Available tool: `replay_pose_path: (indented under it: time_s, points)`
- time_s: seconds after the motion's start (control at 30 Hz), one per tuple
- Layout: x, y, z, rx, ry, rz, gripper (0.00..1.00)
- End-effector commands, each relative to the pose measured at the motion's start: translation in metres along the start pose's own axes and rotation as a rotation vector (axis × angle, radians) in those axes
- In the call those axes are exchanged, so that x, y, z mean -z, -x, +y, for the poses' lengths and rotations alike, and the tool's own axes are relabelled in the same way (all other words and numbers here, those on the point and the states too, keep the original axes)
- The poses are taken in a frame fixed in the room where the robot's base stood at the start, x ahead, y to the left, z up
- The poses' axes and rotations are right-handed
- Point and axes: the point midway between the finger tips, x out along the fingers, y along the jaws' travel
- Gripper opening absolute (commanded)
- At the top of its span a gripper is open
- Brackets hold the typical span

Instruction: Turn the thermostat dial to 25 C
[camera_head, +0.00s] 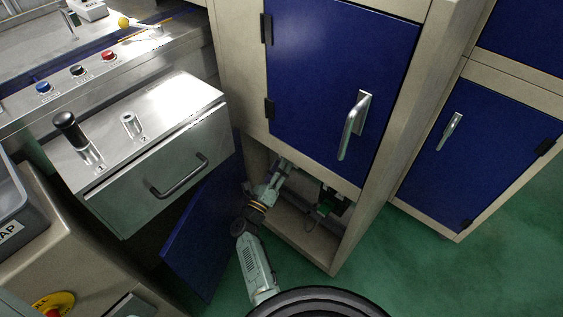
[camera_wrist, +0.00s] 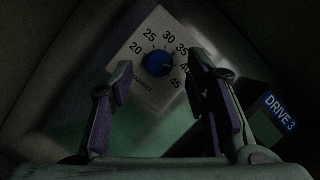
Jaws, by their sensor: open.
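The thermostat dial (camera_wrist: 158,63) is a round blue knob on a white plate (camera_wrist: 150,90) marked from 20 to 45 in the wrist view. A small pale mark on the knob's right side seems to face about 40. My gripper (camera_wrist: 161,76) is open, with one finger on each side of the knob. The fingers look apart from the knob, but their distance from it is hard to judge. In the head view, my gripper (camera_head: 284,170) reaches into the opening of a low cabinet; the dial is hidden there.
A blue door (camera_head: 203,232) stands open left of my arm. The cabinet's side post (camera_head: 345,235) is close on the right, and a closed blue door (camera_head: 340,80) is above. A dark box labelled DRIVE 3 (camera_wrist: 278,112) sits right of the dial. The compartment is dim.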

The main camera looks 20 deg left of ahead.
Motion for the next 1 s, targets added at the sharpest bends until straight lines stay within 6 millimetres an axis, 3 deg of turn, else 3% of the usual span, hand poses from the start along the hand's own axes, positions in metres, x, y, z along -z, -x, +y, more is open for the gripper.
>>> replay_pose_path:
  time_s: [0.13, 0.47, 1.0]
  points:
    - [0.001, -0.013, 0.0, 0.001, 0.001, 0.001, 0.44]
    - [0.001, -0.016, 0.0, 0.0, 0.001, 0.0, 0.44]
    - [0.0, -0.016, 0.0, 0.0, 0.0, 0.0, 0.08]
